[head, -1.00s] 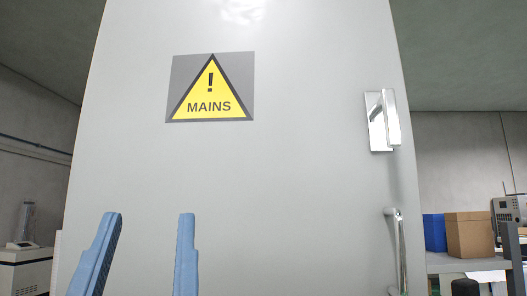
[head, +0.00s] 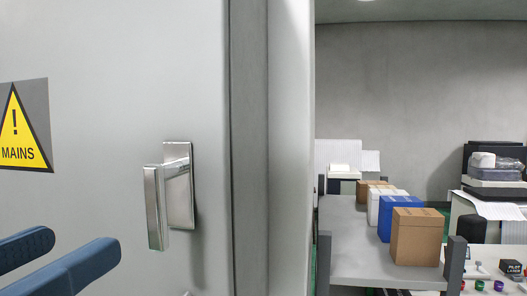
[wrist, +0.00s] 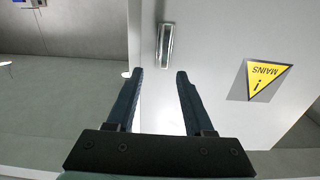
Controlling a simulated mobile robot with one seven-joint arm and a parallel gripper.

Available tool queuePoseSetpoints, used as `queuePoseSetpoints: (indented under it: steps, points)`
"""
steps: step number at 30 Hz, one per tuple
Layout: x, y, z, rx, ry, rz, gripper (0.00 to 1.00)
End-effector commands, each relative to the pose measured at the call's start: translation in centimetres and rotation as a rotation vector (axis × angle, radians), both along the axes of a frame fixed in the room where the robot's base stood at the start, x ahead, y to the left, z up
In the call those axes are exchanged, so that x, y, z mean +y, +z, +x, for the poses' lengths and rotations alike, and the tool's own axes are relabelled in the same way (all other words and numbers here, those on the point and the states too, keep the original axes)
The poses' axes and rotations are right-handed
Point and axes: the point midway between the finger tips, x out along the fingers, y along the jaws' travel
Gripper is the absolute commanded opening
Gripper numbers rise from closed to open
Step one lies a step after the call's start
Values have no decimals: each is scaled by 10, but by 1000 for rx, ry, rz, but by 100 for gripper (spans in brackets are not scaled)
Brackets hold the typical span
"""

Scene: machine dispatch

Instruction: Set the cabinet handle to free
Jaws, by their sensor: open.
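The cabinet handle (head: 155,208) is a shiny metal lever on an upright plate, on the grey cabinet door (head: 105,130) near its right edge. The lever points straight down along the door. It also shows in the wrist view (wrist: 165,45), just beyond my fingertips. My gripper (head: 78,243) is at the lower left of the head view, fingers apart and empty, left of the handle and not touching it. In the wrist view my gripper (wrist: 160,73) has the handle lined up with the gap between its fingers.
A yellow MAINS warning sign (head: 20,127) is on the door left of the handle. Right of the cabinet, a grey table (head: 350,245) bears a brown box (head: 416,237), a blue box (head: 396,215) and others. A pilot lamp box (head: 510,268) sits at the lower right.

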Motion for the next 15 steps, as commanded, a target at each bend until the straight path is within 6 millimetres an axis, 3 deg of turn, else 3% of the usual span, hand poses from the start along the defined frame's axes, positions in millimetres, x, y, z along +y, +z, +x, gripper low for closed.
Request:
queuePoseSetpoints:
  steps: [5,15]
  points:
    - [-3,0,14,9,-5,0,52]
    - [-17,-3,82,7,-5,4,52]
